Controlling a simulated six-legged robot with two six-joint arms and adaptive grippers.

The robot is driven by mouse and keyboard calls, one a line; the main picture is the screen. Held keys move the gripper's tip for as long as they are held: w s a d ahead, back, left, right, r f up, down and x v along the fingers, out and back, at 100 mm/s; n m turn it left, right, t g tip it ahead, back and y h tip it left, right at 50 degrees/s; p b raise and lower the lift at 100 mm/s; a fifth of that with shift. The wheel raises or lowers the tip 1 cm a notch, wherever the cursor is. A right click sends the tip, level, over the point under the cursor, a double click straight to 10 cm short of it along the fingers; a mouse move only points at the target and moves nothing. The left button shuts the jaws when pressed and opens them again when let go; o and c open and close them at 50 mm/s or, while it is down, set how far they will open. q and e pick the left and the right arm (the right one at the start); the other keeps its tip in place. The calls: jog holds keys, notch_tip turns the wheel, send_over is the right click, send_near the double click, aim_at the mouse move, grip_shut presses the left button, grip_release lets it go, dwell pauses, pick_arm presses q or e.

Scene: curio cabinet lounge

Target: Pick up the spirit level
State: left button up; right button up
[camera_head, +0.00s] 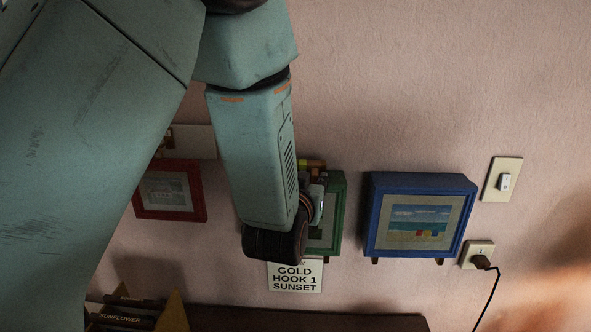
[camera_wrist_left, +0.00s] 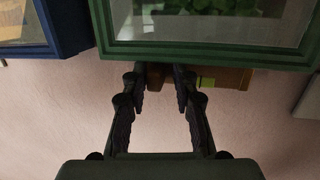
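A small brown bar with a yellow-green part, which may be the spirit level (camera_head: 312,164), shows at the top edge of the green frame (camera_head: 337,205) in the head view. In the left wrist view a brown bar (camera_wrist_left: 232,78) lies along the edge of the green frame (camera_wrist_left: 200,52), partly hidden by a finger. My left gripper (camera_wrist_left: 160,80) is open, its two fingers apart and reaching to this edge. I cannot tell whether they touch the bar. In the head view my left wrist hides most of the fingers and part of the frame. My right gripper is not in view.
A blue frame (camera_head: 467,215) hangs right of the green one, and a red frame (camera_head: 198,190) hangs left. A switch (camera_head: 505,182) and a plugged socket (camera_head: 470,255) are at right. A dark ledge (camera_head: 300,318) runs below.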

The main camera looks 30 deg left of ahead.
pick_arm(q)
jog(key=shift+s+d+r, duration=0.15)
jog(key=shift+d+r, duration=0.05)
jog(key=shift+d, duration=0.25)
grip_shut()
jog(key=shift+a+f, duration=0.1)
jog(key=shift+a, duration=0.2)
